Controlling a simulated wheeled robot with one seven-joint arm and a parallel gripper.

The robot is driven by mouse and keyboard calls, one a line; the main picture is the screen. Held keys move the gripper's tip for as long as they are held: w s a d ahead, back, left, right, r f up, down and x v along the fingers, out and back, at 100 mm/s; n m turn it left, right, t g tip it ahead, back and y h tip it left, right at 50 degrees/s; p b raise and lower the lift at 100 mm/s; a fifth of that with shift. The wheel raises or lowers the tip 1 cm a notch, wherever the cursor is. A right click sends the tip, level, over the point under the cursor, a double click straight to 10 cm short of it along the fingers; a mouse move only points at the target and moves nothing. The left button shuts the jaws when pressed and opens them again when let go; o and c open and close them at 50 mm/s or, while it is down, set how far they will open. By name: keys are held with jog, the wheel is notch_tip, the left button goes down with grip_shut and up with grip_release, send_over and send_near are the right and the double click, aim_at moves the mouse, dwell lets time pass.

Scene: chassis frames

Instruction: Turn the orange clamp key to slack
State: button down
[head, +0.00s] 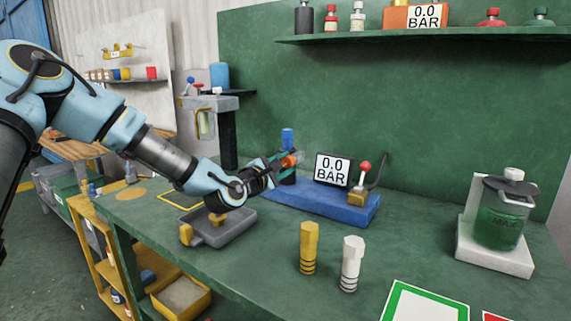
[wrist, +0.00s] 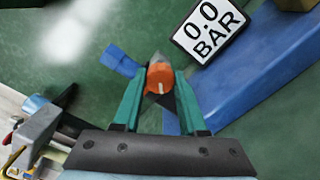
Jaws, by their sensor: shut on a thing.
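The orange clamp key (wrist: 159,78) sits between the two green fingers of my gripper (wrist: 160,88) in the wrist view. A short pale line marks its face, pointing down in that picture. My gripper is shut on the key. In the head view my gripper (head: 290,163) reaches the left end of the blue base (head: 335,207), and the orange key (head: 289,161) shows small at the fingertips. A blue part (head: 288,138) stands just above it, and also shows beside the key in the wrist view (wrist: 121,61). No slack label is readable.
On the blue base stand a display (head: 332,169) reading 0.0 BAR and a red-knobbed lever (head: 364,170). A grey tray (head: 222,231) lies below my arm. A yellow post (head: 308,248) and a white post (head: 351,263) stand in front. A green-liquid jar (head: 502,225) stands at right.

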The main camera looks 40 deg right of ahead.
jog(key=shift+n, duration=0.7)
jog(key=shift+c, duration=2.3)
grip_release()
jog(key=shift+a, duration=0.1)
jog(key=b+v, duration=0.2)
jog(key=v, duration=0.8)
jog(key=shift+a, duration=0.25)
